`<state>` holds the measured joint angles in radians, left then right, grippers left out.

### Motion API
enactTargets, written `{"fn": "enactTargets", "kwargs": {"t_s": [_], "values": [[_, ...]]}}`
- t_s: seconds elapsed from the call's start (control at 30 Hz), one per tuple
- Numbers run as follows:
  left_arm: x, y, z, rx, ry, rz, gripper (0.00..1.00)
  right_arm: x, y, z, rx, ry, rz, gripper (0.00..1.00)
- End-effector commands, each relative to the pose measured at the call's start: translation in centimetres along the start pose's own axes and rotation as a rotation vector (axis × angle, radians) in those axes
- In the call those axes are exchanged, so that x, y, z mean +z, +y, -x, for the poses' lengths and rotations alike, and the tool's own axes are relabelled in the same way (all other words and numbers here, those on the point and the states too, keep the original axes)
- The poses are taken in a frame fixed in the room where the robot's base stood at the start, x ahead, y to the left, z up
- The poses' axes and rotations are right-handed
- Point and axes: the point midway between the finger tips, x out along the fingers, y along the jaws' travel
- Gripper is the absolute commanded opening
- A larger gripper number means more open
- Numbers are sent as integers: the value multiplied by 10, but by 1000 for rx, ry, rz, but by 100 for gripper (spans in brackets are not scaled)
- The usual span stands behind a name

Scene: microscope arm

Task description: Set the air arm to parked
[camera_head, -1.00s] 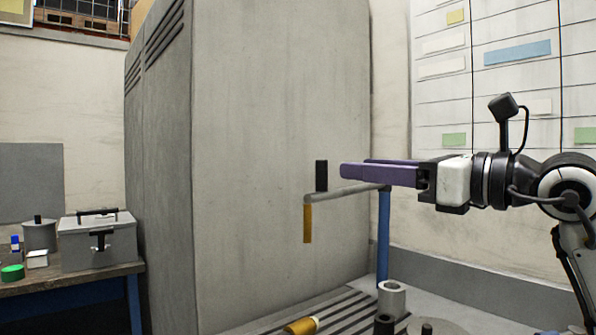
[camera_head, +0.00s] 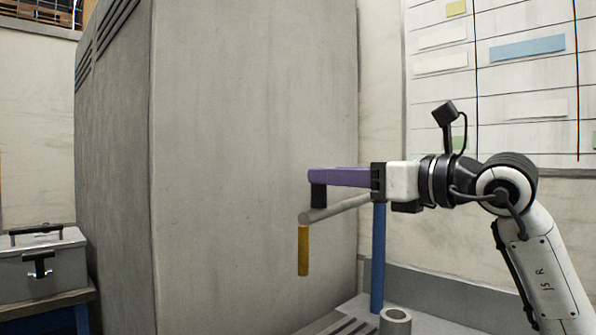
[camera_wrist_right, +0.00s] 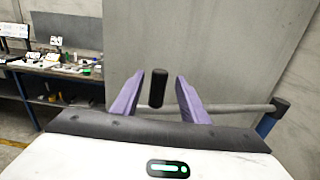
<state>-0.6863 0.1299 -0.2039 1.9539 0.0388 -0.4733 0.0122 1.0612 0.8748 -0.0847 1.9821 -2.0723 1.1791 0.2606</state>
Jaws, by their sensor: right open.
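The air arm is a grey horizontal bar (camera_head: 340,208) on a blue upright post (camera_head: 378,258). A black upright knob (camera_head: 318,197) stands on its free end, and an orange-yellow piece (camera_head: 303,250) hangs below. My right gripper (camera_head: 316,175), with purple fingers, is open at the knob, and the fingers hide the knob's top in the head view. In the right wrist view the knob (camera_wrist_right: 157,88) stands between the two spread fingers, with a gap on each side. The bar (camera_wrist_right: 235,107) runs right to the post. My left gripper is not in view.
A large grey cabinet (camera_head: 250,130) stands behind the bar. A wall board (camera_head: 520,75) hangs at the right. A grey toolbox (camera_head: 42,260) sits on a bench at the left. A grey hollow cylinder (camera_head: 395,322) stands near the post's foot.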

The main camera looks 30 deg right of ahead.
Motion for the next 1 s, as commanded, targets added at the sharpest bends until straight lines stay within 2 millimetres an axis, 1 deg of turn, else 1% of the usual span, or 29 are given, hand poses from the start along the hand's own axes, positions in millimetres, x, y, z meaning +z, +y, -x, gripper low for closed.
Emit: {"fn": "enactTargets", "kwargs": {"t_s": [0.03,0.2,0.3,0.4,0.57,0.8,0.87,1.0], "values": [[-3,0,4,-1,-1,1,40,3,1,-11,4,1,-4,40],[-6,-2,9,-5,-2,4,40,3,1,-43,4,1,-4,40],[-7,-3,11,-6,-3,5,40,2,1,-59,3,2,-2,40],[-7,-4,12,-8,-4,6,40,2,0,-70,2,-1,-2,40],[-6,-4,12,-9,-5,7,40,1,1,-78,1,0,1,40],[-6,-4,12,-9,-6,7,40,0,0,-79,0,0,1,40],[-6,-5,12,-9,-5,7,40,0,0,-79,0,0,1,32],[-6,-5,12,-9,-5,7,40,0,0,-78,0,0,1,8]]}}
